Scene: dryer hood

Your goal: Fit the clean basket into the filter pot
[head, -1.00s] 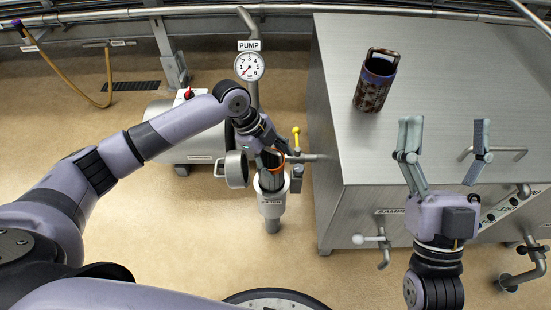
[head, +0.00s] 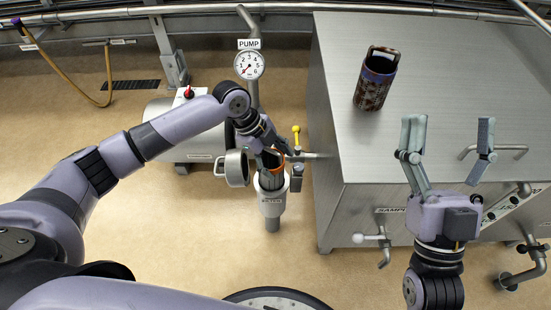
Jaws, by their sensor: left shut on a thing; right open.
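The filter pot (head: 271,199) is a pale upright cylinder on a grey pipe below the pump gauge. Its round lid (head: 236,168) stands open on the left. My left gripper (head: 274,158) is over the pot's mouth, shut on a grey basket with an orange rim (head: 276,166). The basket is upright at the mouth, partly hidden by the gripper; how deep it sits I cannot tell. A second basket (head: 376,80), dark and stained brown, with a handle, stands on the steel hood top. My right gripper (head: 449,137) is open and empty in front of the hood.
The steel hood (head: 440,60) stands right of the pot, with a rail handle (head: 505,149) and sample pipe at its front. A yellow-handled valve (head: 296,134) is close to the pot's right. The floor in front is free.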

